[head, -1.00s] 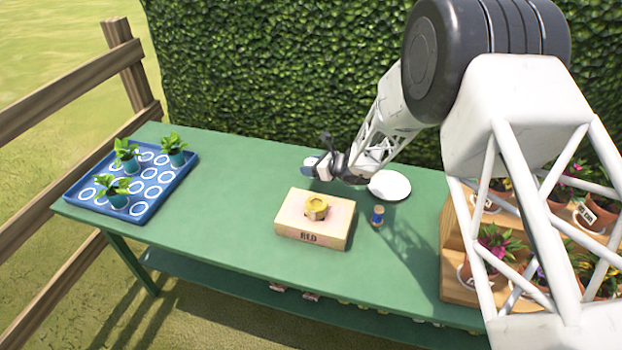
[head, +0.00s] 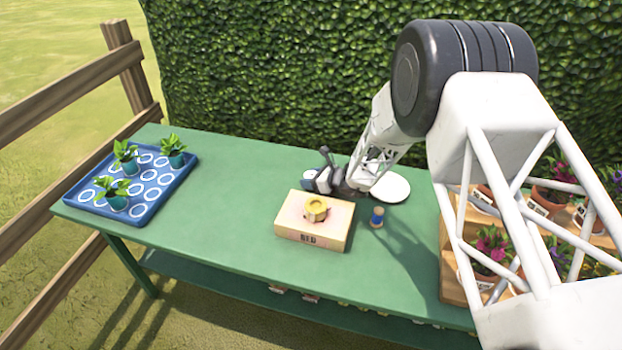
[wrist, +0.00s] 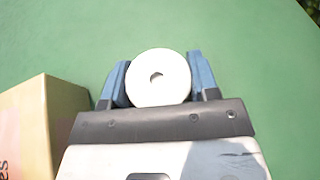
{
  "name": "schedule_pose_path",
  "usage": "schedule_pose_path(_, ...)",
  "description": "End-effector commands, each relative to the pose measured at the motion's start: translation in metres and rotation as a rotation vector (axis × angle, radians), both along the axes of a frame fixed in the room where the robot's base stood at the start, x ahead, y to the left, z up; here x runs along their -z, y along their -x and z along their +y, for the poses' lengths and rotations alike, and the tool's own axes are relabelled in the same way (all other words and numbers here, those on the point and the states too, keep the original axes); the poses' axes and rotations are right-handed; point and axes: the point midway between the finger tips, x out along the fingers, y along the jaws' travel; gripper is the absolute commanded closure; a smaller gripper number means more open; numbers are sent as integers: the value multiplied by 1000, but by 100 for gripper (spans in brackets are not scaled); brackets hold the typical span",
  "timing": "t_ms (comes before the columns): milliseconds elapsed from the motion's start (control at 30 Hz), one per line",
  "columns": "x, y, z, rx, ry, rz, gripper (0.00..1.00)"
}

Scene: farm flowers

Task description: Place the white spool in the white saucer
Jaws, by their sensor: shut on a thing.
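In the head view my gripper (head: 312,178) is low over the green table, just behind the wooden box, and the spool is not clearly visible there. The white saucer (head: 393,190) lies on the table to the right of my gripper, partly covered by my arm.
A wooden box (head: 330,228) holding a yellow spool (head: 316,206) stands close to my gripper. A blue spool (head: 377,217) stands in front of the saucer. A blue tray (head: 150,205) with plants is at the left, a wooden flower stand (head: 452,262) at the right.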

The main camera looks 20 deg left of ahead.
Motion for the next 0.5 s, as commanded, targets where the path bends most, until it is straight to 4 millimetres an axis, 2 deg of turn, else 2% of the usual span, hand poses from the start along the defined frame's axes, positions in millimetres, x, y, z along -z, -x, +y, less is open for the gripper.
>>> schedule_pose_path(400,3,0,0,0,0,0,68)
schedule_pose_path(433,3,0,0,1,0,-1,42)
schedule_pose_path(500,3,0,0,0,0,-1,31)
